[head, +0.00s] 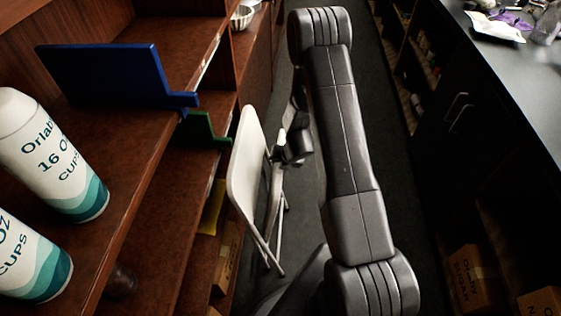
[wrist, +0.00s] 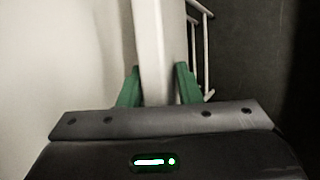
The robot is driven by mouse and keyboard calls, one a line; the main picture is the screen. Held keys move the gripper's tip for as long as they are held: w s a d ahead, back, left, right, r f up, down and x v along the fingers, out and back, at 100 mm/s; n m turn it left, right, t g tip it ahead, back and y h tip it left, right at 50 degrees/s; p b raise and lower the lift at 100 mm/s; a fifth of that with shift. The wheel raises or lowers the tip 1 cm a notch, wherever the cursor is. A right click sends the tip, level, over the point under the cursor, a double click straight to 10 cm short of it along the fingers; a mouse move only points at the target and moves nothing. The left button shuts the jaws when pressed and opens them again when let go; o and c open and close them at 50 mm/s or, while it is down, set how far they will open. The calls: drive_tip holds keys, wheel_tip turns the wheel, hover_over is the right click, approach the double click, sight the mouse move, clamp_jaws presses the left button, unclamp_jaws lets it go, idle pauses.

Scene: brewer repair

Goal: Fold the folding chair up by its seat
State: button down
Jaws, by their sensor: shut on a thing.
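The white folding chair (head: 246,165) stands on the floor beside the shelf unit, its broad panel upright and its thin legs reaching down. A narrow white part (head: 273,190), which looks like the seat seen edge-on, stands steeply close beside the panel. My gripper (head: 279,152) is at the top of this part. In the wrist view, the green fingers of my gripper (wrist: 158,80) are on both sides of the white seat edge (wrist: 160,45), shut on it. A pale surface fills the left of that view, and thin chair legs (wrist: 203,50) show behind.
Brown shelves on the left hold white cup sleeves (head: 50,155), a blue bracket-like panel (head: 110,75) and a green one (head: 200,130). A dark counter (head: 505,60) with drawers runs along the right. The grey aisle floor between is narrow, with my arm over it.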

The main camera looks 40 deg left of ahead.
drive_tip(key=shift+a+r, duration=0.15)
drive_tip(key=shift+a, duration=0.05)
drive_tip(key=c, duration=1.3)
unclamp_jaws()
drive_tip(key=shift+o, duration=0.3)
drive_tip(key=shift+d, duration=0.1)
drive_tip(key=p+v, duration=0.2)
drive_tip(key=v, duration=1.1)
drive_tip(key=shift+d+r, duration=0.15)
drive_tip(key=shift+r, duration=0.2)
drive_tip(key=shift+s, duration=0.1)
